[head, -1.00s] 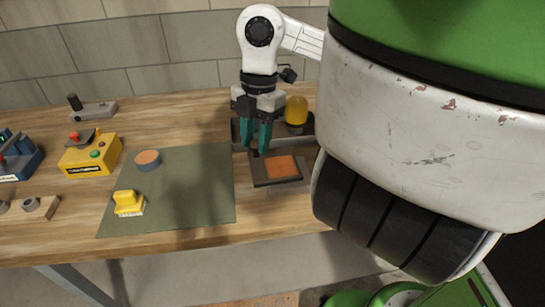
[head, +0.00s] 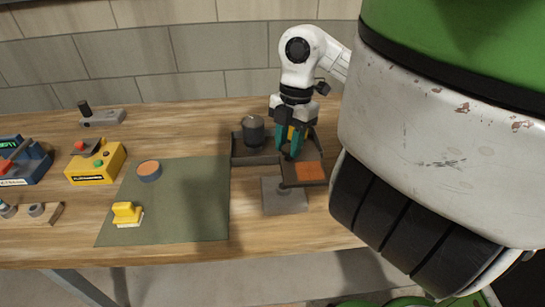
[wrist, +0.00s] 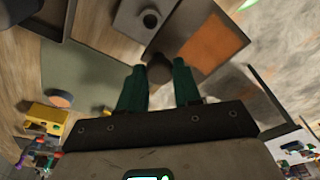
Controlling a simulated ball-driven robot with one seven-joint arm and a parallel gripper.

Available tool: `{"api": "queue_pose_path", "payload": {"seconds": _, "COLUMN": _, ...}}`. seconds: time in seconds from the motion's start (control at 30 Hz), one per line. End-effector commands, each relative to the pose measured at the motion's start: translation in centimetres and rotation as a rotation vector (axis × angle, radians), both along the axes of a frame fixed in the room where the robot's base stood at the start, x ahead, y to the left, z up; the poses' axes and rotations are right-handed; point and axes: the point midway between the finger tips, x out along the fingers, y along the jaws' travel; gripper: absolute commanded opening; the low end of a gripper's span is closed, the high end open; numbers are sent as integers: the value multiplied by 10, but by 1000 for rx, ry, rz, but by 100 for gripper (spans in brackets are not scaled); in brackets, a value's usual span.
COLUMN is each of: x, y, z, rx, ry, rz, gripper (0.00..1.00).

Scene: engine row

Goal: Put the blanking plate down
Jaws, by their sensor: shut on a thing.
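My gripper (head: 290,155) is shut on the blanking plate (head: 289,184), a dark square plate with an orange face. The plate is held roughly level, at the right of the grey plate (head: 284,203) on the bench and overlapping its back right part in the head view. Its height above the bench is hard to judge. In the wrist view the teal fingers (wrist: 160,80) close around the plate's dark knob, and the orange face of the blanking plate (wrist: 210,45) shows just beyond them.
A dark tray (head: 250,156) with a dark cylinder (head: 253,132) is behind the plate; a yellow part is mostly hidden by the fingers. A green mat (head: 185,205) at left holds a yellow block (head: 126,211) and an orange-topped puck (head: 149,170). Bare bench lies in front.

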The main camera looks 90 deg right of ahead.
Motion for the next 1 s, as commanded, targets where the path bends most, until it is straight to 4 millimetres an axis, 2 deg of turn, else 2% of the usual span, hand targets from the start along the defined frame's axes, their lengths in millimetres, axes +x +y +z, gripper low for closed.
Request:
{"api": "queue_pose_path", "payload": {"seconds": 0.03, "x": 8, "y": -7, "z": -1, "rx": 4, "ry": -1, "rz": 2, "gripper": 0}}
{"api": "queue_pose_path", "payload": {"seconds": 0.2, "x": 23, "y": -23, "z": -31, "rx": 4, "ry": -2, "rz": -1, "gripper": 0}}
{"api": "queue_pose_path", "payload": {"seconds": 0.37, "x": 32, "y": -33, "z": -47, "rx": 2, "ry": -1, "rz": 0, "gripper": 0}}
{"api": "queue_pose_path", "payload": {"seconds": 0.57, "x": 37, "y": -39, "z": -57, "rx": 2, "ry": -1, "rz": 0, "gripper": 0}}
{"api": "queue_pose_path", "payload": {"seconds": 0.83, "x": 40, "y": -42, "z": -88, "rx": 2, "ry": -2, "rz": -2, "gripper": 0}}
{"api": "queue_pose_path", "payload": {"seconds": 1.0, "x": 39, "y": -42, "z": -94, "rx": -1, "ry": -1, "rz": 1, "gripper": 0}}
